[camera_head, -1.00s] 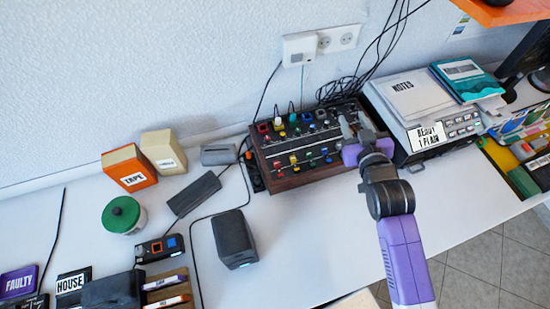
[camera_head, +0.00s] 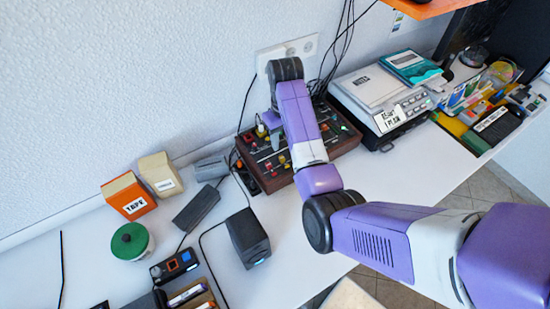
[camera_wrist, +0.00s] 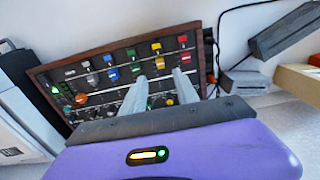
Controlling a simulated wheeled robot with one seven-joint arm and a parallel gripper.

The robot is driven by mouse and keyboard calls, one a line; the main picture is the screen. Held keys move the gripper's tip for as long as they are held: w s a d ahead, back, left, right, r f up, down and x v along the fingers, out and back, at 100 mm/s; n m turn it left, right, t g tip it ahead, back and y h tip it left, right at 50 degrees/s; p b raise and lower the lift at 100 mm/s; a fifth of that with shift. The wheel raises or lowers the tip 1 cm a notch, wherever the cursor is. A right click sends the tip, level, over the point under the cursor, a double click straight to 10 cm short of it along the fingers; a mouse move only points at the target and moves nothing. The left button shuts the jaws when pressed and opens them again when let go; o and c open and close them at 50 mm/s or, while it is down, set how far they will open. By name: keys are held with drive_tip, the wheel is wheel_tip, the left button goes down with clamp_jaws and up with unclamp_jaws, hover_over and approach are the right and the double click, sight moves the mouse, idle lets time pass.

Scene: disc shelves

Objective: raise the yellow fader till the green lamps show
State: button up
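The mixing panel (camera_head: 345,138) is a dark wood-framed box with coloured faders and knobs. In the wrist view its coloured row runs white, blue, green, yellow, red from left to right. The yellow fader (camera_wrist: 160,63) stands just beyond my fingertips, roughly in line with the gap between them. My gripper (camera_wrist: 160,77) is open over the panel, with its two grey fingers apart and no object held. Contact cannot be told. A small green light (camera_wrist: 54,90) shows at the panel's left. In the head view my arm hides the fingertips and much of the panel.
A paper-topped machine (camera_head: 380,95) stands close to the panel's right. A dark speaker-like box (camera_head: 247,238), a grey block (camera_head: 196,207) and the orange tape box (camera_head: 130,196) lie to its left. Cables and a wall socket are behind.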

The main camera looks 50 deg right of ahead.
sight(282, 158)
drive_tip(key=shift+s+a+f, duration=0.15)
drive_tip(key=shift+s+f, duration=0.05)
drive_tip(key=shift+f, duration=0.05)
wheel_tip(282, 158, down, 7)
drive_tip(key=shift+f+p, duration=0.15)
drive_tip(key=shift+p, duration=0.25)
clamp_jaws()
idle(1.2)
